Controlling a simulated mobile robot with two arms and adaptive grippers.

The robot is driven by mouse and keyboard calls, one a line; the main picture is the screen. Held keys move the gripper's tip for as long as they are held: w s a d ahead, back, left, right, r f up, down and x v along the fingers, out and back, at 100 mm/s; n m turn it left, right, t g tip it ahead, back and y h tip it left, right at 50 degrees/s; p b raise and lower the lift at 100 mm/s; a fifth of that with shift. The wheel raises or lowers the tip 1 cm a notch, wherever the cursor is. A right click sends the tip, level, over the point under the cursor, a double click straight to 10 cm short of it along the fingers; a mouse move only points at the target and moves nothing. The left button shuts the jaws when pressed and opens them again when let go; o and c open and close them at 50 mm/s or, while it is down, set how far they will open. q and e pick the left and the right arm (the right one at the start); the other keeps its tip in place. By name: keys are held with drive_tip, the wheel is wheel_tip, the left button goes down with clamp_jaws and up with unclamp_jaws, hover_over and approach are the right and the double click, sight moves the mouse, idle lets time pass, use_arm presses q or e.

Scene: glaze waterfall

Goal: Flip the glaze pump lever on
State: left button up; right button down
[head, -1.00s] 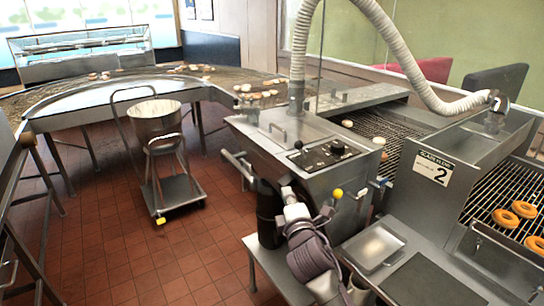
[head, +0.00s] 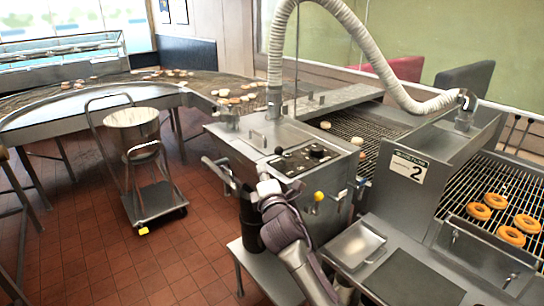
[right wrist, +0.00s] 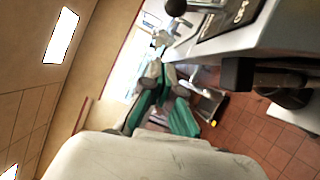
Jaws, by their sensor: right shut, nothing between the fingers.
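A short lever with a black ball knob (head: 278,150) stands at the left end of the dark control panel (head: 306,158) on the steel glaze machine. The black ball (right wrist: 175,8) also shows at the top edge of the right wrist view, beside the labelled panel plate. My right gripper (head: 264,180) is shut and empty, in front of the machine, below and slightly left of the knob and apart from it. In the right wrist view the gripper's green-and-grey fingers (right wrist: 160,98) point toward the machine's side. My left gripper is out of view.
A yellow ball knob (head: 318,196) sticks out of the machine's front. A metal handle (head: 218,171) juts from its left side. A trolley with a bucket (head: 132,118) stands on the open tiled floor at left. Donuts (head: 512,236) lie on the right conveyor.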

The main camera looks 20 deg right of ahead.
sight(281, 157)
drive_tip(key=w+d+r+p, duration=0.1)
drive_tip(key=w+d+p, duration=0.1)
drive_tip(key=w+d, duration=0.2)
drive_tip(key=shift+w+p, duration=0.15)
drive_tip(key=shift+p, duration=0.2)
drive_tip(key=shift+w+d, duration=0.1)
drive_tip(key=shift+w, duration=0.05)
